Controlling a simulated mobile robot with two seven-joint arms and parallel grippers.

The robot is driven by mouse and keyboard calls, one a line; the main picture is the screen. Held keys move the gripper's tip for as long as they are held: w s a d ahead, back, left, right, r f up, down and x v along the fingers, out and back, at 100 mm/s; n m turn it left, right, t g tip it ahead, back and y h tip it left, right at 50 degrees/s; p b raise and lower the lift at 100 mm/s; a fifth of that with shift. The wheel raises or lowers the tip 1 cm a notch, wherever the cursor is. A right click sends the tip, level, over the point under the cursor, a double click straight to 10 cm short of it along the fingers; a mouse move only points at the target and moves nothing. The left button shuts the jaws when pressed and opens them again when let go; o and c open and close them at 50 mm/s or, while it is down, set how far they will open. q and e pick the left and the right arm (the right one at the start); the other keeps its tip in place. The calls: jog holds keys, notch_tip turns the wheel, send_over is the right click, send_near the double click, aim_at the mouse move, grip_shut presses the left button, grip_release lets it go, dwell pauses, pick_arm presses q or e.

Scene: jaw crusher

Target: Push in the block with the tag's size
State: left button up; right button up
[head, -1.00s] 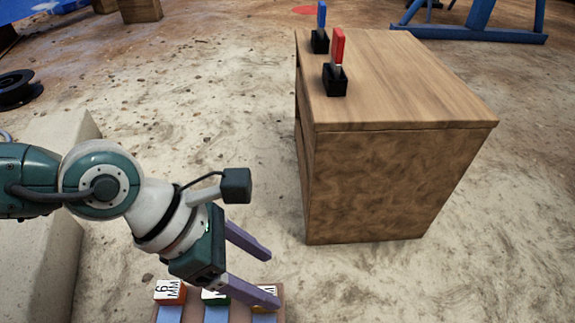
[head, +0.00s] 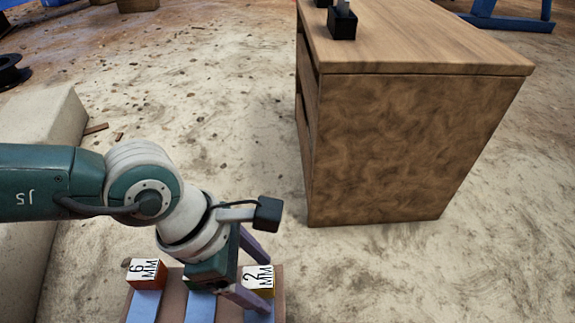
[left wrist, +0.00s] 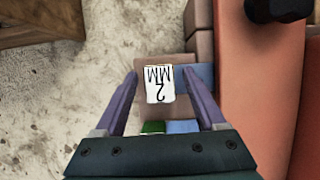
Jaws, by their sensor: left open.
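A block (head: 258,278) with a white top marked "2 MM" and yellowish sides sits on the right of a brown rack (head: 279,290) with blue strips. In the left wrist view the 2 MM block (left wrist: 158,84) lies between the open fingers of my left gripper (left wrist: 161,74), with gaps on both sides. In the head view my left gripper (head: 264,283) is low at this block. An orange block (head: 146,272) marked "6 MM" sits at the rack's left. I see no tag.
A wooden cabinet (head: 390,150) stands behind and right, with a black holder (head: 342,23) on top. A pale block-like ledge (head: 40,130) is at the left under my arm. The sandy floor between is mostly clear.

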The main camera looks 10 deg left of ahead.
pick_arm(q)
jog(key=shift+c, duration=0.3)
grip_shut()
dwell(0.3)
dwell(0.8)
